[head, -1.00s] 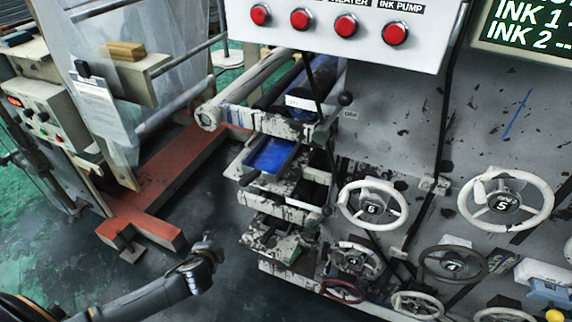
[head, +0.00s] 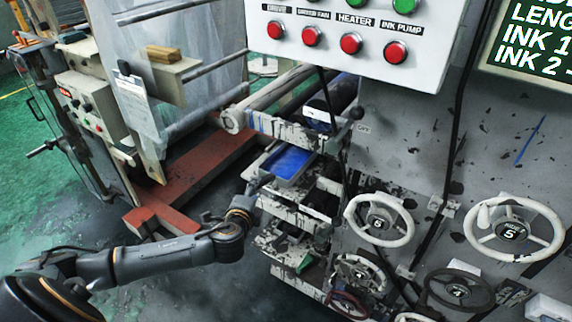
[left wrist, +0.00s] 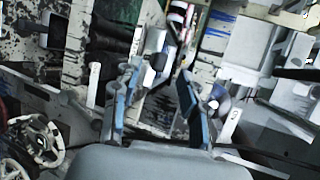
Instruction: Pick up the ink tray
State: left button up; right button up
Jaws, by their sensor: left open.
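The ink tray (head: 291,164) is a shallow tray with blue ink in it. In the head view it rests on a shelf of the ink-splashed machine, below the rollers. My left arm reaches in from the left, and my left gripper (head: 262,183) is at the tray's near left end; I cannot tell whether it touches it. In the left wrist view the two fingers of my left gripper (left wrist: 157,82) stand apart with nothing clearly held between them. I cannot make out the tray surely in that view. My right gripper is not in view.
Rollers (head: 275,97) lie above the tray. A control panel (head: 350,60) with red and green buttons overhangs the machine. White handwheels (head: 378,220) stick out at the right. A red floor frame (head: 200,175) lies to the left.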

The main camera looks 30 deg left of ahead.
pick_arm(q)
jog(key=p+x, duration=0.1)
jog(key=x, duration=0.3)
jog(key=shift+w+f, duration=0.1)
jog(key=shift+w, duration=0.2)
jog(key=shift+w+a+f+p, duration=0.2)
jog(key=shift+w+f+p, duration=0.1)
jog(key=shift+w, duration=0.25)
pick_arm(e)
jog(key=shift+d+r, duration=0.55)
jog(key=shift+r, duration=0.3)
pick_arm(q)
grip_shut()
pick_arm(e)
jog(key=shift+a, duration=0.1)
